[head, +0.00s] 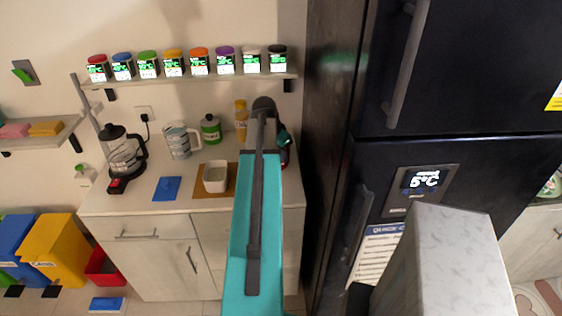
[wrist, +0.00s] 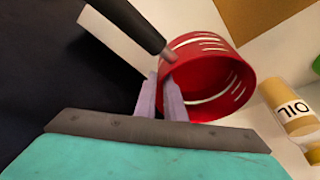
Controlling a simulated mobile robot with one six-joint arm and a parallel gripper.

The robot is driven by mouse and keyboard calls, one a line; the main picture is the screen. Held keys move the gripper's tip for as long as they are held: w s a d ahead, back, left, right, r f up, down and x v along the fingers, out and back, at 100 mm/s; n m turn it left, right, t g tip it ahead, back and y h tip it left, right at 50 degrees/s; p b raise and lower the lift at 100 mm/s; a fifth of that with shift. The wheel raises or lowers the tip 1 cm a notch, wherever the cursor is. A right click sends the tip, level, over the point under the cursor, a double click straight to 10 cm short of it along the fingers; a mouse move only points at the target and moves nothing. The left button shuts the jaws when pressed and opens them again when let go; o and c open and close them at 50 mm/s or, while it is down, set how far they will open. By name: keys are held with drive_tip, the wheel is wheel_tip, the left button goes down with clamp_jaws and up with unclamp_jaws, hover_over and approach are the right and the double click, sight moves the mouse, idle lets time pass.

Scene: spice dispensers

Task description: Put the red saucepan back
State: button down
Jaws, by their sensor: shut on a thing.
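The red saucepan (wrist: 212,80), with white stripes and a dark handle (wrist: 130,20), is in the wrist view, with its open mouth showing. My gripper (wrist: 163,84) is shut on it where the handle meets the wall. In the head view my teal arm reaches over the counter (head: 190,202) to its back right, beside the fridge. There the saucepan and my fingertips are mostly hidden behind the arm. I cannot tell whether the saucepan touches the counter.
A yellow oil bottle (wrist: 291,107) stands close to the saucepan. A white container (head: 215,176) on a brown board, a green-labelled jar (head: 211,130), a striped jug (head: 178,140) and a blender (head: 122,152) stand leftward. The black fridge (head: 333,150) bounds the right. Spice dispensers line the shelf (head: 190,80) above.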

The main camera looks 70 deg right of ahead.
drive_tip(key=shift+f+p, duration=0.65)
drive_tip(key=shift+f, duration=0.8)
drive_tip(key=shift+f, duration=0.1)
drive_tip(key=c, duration=1.8)
unclamp_jaws()
drive_tip(key=shift+c, duration=0.2)
drive_tip(key=shift+r, duration=0.25)
drive_tip(key=shift+b+v, duration=1.55)
drive_tip(key=shift+v, duration=4.35)
drive_tip(key=shift+w+a, duration=0.1)
drive_tip(key=shift+a, duration=0.05)
drive_tip(key=shift+f, duration=0.1)
